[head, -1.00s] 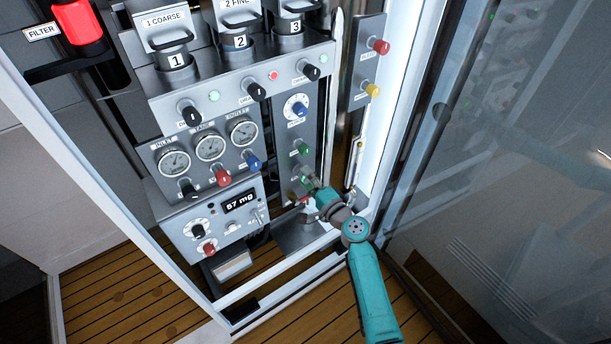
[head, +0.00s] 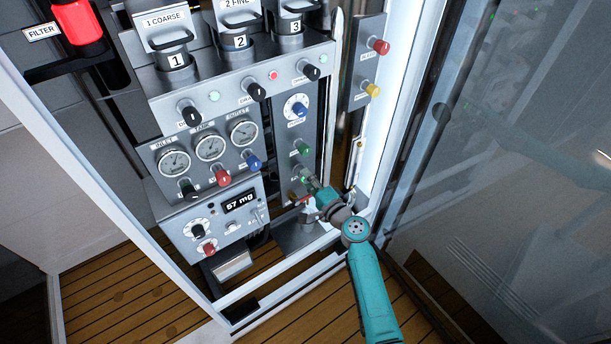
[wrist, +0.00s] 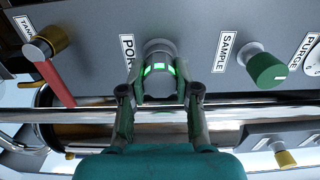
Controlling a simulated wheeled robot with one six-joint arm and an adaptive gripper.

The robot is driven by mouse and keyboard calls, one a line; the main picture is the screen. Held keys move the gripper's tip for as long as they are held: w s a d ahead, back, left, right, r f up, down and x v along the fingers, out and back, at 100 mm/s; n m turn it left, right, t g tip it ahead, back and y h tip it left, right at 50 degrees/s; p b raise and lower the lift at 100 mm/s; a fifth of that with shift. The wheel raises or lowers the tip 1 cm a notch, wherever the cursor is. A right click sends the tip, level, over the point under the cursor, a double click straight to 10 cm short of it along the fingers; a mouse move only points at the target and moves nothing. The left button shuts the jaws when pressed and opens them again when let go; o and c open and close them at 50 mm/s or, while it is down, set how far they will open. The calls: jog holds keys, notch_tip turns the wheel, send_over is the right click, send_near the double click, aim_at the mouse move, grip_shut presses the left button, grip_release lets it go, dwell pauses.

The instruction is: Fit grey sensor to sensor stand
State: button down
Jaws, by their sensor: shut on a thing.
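The grey sensor (wrist: 160,52), a short round body with lit green marks, is between the fingers of my gripper (wrist: 160,88) in the wrist view. My gripper is shut on it. The sensor is in front of the grey panel beside the label PORT; I cannot tell whether it touches the panel. In the head view my gripper (head: 309,188) is at the lower right of the panel, and the sensor there is mostly hidden. A grey metal block (head: 292,238) below my gripper may be the sensor stand, but I cannot tell.
A red-handled valve (wrist: 55,75) is left of the sensor and a green SAMPLE knob (wrist: 266,68) is right of it. A shiny horizontal pipe (wrist: 240,113) runs under my fingers. The cabinet frame (head: 290,290) and a glass door (head: 500,200) stand close to my arm.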

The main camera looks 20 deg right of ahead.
jog(key=shift+s, duration=0.1)
jog(key=shift+v, duration=2.85)
